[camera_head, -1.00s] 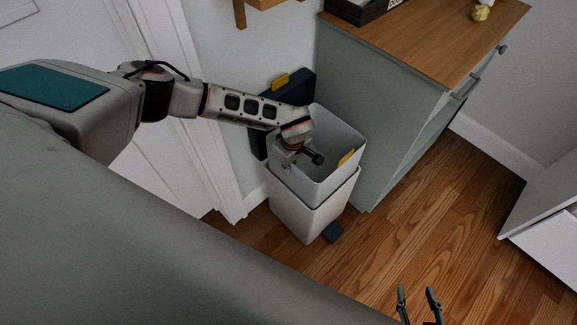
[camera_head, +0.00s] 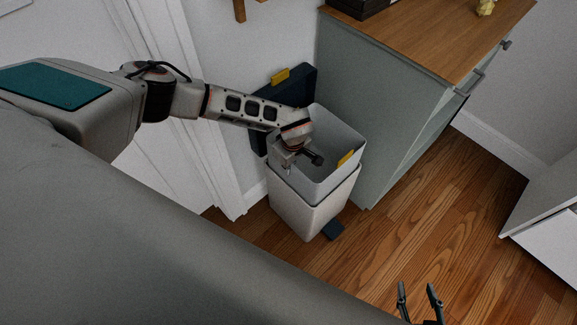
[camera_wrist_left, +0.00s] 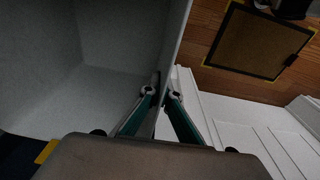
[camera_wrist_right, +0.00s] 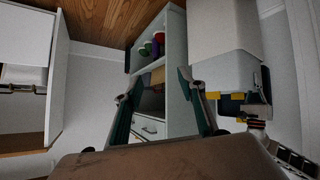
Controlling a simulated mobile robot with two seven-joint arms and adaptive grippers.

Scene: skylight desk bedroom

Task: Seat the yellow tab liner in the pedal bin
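The pedal bin (camera_head: 300,213) is a white outer bin on the floor with a dark pedal (camera_head: 333,230) and an open dark lid (camera_head: 268,110). The grey liner (camera_head: 333,185) with its yellow tab (camera_head: 346,157) is at the bin's mouth, its upper part standing above the bin's rim. How deep it sits is hidden. My left gripper (camera_head: 302,160) is at the liner's near left wall. In the left wrist view, its fingers (camera_wrist_left: 160,94) straddle the liner wall (camera_wrist_left: 172,50), closed on it. My right gripper (camera_head: 420,292) is open and empty, also shown in the right wrist view (camera_wrist_right: 156,84).
A grey-green cabinet (camera_head: 375,110) with a wooden top stands close to the right of the bin. The wall and a white door (camera_head: 150,130) are behind and left. Wood floor (camera_head: 420,220) is clear to the right, up to a white unit (camera_head: 550,215).

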